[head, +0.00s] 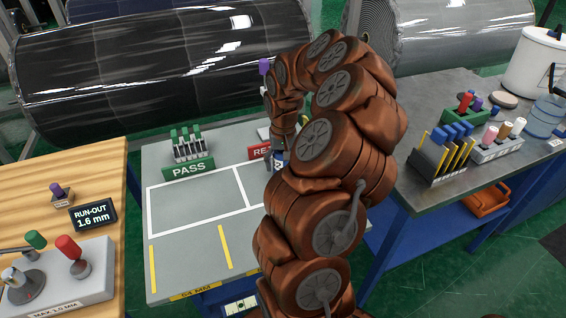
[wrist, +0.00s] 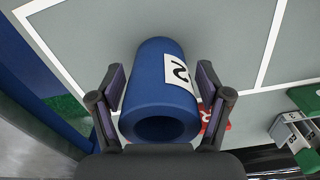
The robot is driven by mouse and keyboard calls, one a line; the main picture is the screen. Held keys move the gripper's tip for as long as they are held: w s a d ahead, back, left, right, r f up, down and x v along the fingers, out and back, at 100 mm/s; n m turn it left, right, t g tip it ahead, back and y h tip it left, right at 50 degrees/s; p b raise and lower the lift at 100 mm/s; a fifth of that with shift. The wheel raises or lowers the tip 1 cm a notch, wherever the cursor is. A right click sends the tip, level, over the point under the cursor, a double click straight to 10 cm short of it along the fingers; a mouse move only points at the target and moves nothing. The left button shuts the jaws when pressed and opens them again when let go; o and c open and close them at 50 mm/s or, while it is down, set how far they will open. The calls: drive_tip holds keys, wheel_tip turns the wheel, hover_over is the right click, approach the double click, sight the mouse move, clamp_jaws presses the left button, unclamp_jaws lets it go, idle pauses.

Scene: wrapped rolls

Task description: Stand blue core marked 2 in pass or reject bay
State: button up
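The blue core (wrist: 152,85) with a white "2" label sits between the fingers of my gripper (wrist: 165,95), and both pads appear to press its sides. Its open end faces the wrist camera. In the head view a small part of the core (head: 279,164) shows below my wrist, near the red REJECT sign (head: 259,152). I cannot tell whether the core touches the table.
A green-capped rack (head: 187,143) stands behind the PASS sign. On the left bench, a display (head: 93,215) reads "RUN-OUT 1.6 mm" beside a gauge fixture (head: 62,275) marked "MAX 1.0 MM". The right bench holds a rack of blue cores (head: 447,146) and a tray of pegs (head: 497,143). The pass bay is clear.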

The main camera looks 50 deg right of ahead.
drive_tip(key=shift+o, duration=1.1)
drive_tip(key=shift+r, duration=0.1)
wheel_tip(320, 180, up, 12)
drive_tip(key=b, duration=0.3)
drive_tip(key=s+a+r+n, duration=0.1)
drive_tip(key=a+n, duration=0.2)
drive_tip(key=a, duration=0.9)
drive_tip(key=s+a+r+n, duration=0.1)
drive_tip(key=s+a+n, duration=0.15)
drive_tip(key=a, duration=0.85)
drive_tip(key=s+a+f+n+g, duration=0.1)
drive_tip(key=s+a+f, duration=0.2)
drive_tip(key=s+a, duration=0.2)
drive_tip(key=s+a+f+n, duration=0.1)
drive_tip(key=s+a+f, duration=0.2)
drive_tip(key=s+a, duration=0.3)
drive_tip(key=s, duration=0.5)
drive_tip(key=shift+s+a+f+g, duration=0.2)
drive_tip(key=shift+s+g, duration=0.05)
drive_tip(key=shift+g, duration=0.15)
